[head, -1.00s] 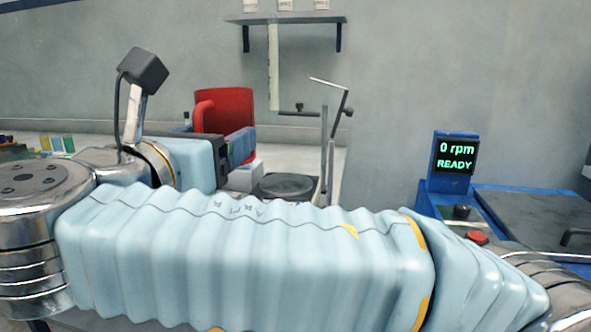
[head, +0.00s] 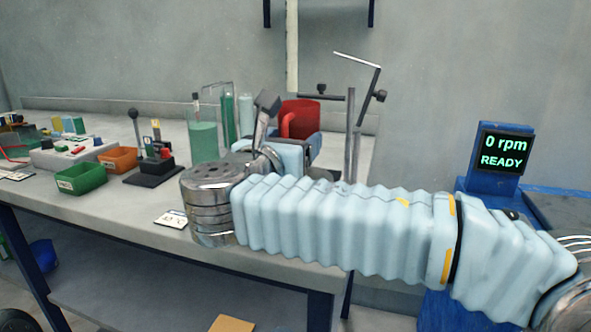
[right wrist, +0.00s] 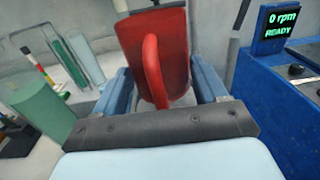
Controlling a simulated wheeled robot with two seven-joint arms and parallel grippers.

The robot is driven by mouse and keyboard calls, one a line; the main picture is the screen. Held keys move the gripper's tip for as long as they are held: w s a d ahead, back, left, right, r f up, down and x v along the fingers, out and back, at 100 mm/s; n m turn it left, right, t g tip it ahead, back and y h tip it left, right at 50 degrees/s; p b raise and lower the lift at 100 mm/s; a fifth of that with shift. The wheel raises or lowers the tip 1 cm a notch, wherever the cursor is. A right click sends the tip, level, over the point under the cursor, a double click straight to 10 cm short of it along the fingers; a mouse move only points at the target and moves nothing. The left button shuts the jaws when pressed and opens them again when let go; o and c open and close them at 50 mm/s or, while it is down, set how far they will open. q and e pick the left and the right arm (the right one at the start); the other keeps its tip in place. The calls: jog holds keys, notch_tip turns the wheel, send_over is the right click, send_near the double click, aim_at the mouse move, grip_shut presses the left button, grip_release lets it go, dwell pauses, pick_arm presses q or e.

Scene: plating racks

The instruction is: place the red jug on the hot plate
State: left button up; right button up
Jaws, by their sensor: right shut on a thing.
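The red jug (head: 301,117) is upright above the far right part of the bench in the head view. Its body and handle also show in the right wrist view (right wrist: 176,40). My right gripper (head: 308,145) is shut on the jug, with its blue fingers on either side of it; these also show in the right wrist view (right wrist: 160,88). The hot plate is mostly hidden behind my right arm; only a dark sliver (head: 321,173) that seems to be its top shows. I cannot tell whether the jug touches it. My left gripper is not in view.
A stand with rods and a clamp (head: 352,130) rises just right of the jug. Green-filled glassware (head: 203,140) stands to the left. A green bin (head: 81,179) and an orange bin (head: 118,160) are farther left. A blue machine with a screen (head: 502,150) is at the right.

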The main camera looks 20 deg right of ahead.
jog(key=shift+w+d+f, duration=0.35)
jog(key=shift+w+f, duration=0.05)
jog(key=shift+f, duration=0.25)
jog(key=shift+w+d+f+b, duration=0.1)
jog(key=shift+f+b, duration=0.05)
jog(key=shift+f, duration=0.75)
jog(key=shift+w+d+f+b, duration=0.1)
jog(key=shift+f+b, duration=0.05)
jog(key=shift+f, duration=0.75)
jog(key=shift+f, duration=0.1)
jog(key=o, duration=1.3)
jog(key=shift+c, duration=0.2)
jog(key=b+v, duration=0.1)
jog(key=v, duration=1.1)
